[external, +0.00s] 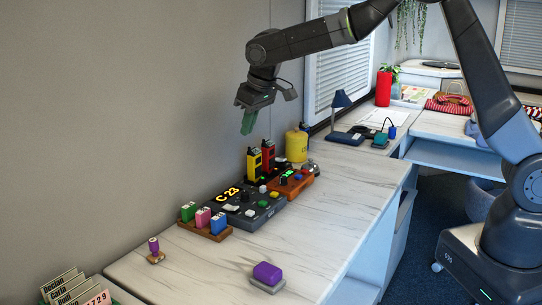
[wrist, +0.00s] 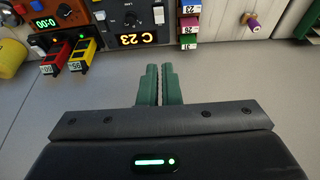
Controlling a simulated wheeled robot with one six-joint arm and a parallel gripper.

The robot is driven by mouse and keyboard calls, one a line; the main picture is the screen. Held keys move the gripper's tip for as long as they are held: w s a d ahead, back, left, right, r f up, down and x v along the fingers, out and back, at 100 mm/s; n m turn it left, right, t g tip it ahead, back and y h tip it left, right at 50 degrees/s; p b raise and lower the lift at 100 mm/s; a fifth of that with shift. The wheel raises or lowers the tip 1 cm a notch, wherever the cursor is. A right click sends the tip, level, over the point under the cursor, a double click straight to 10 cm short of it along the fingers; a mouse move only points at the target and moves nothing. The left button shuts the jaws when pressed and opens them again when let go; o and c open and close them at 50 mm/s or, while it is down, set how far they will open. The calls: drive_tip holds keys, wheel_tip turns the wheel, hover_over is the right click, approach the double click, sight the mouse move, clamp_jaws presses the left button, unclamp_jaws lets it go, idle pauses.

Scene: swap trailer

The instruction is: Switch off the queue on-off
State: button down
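The dark grey queue console (external: 262,214) sits on the marble counter by the wall. Its orange display (external: 228,193) is lit and reads C 23. My gripper (external: 246,122) hangs above the counter near the wall, well clear of the console. Its green fingers (wrist: 160,84) are together with nothing between them.
Yellow and red handsets (external: 261,158) stand behind the console, with an orange-brown box (external: 293,186) beside it. A rack of coloured number blocks (external: 205,222) stands at its left. A purple-topped block (external: 267,274) and small purple-headed stamp (external: 154,248) are nearer.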

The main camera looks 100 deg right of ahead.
wheel_tip(320, 180, down, 10)
drive_tip(key=w+d+t+b, duration=0.1)
drive_tip(key=b, duration=0.5)
drive_tip(key=shift+w+d+r+h, duration=0.25)
drive_tip(key=shift+w+h, duration=0.1)
drive_tip(key=shift+h, duration=0.05)
drive_tip(key=p, duration=0.2)
hover_over(231, 208)
wheel_tip(231, 208, down, 9)
drive_tip(key=shift+s+r, duration=0.15)
drive_tip(key=shift+s+a+f, duration=0.1)
drive_tip(key=shift+a+f, duration=0.05)
drive_tip(key=shift+f, duration=0.45)
drive_tip(key=shift+s+a+f, duration=0.1)
drive_tip(key=shift+f, duration=0.5)
drive_tip(key=shift+s+a+f+p, duration=0.1)
drive_tip(key=shift+s+f+p, duration=0.05)
drive_tip(key=shift+f, duration=0.3)
drive_tip(key=shift+s+a+f+p, duration=0.1)
drive_tip(key=shift+f+p, duration=0.05)
drive_tip(key=shift+f, duration=0.25)
drive_tip(key=shift+f, duration=0.1)
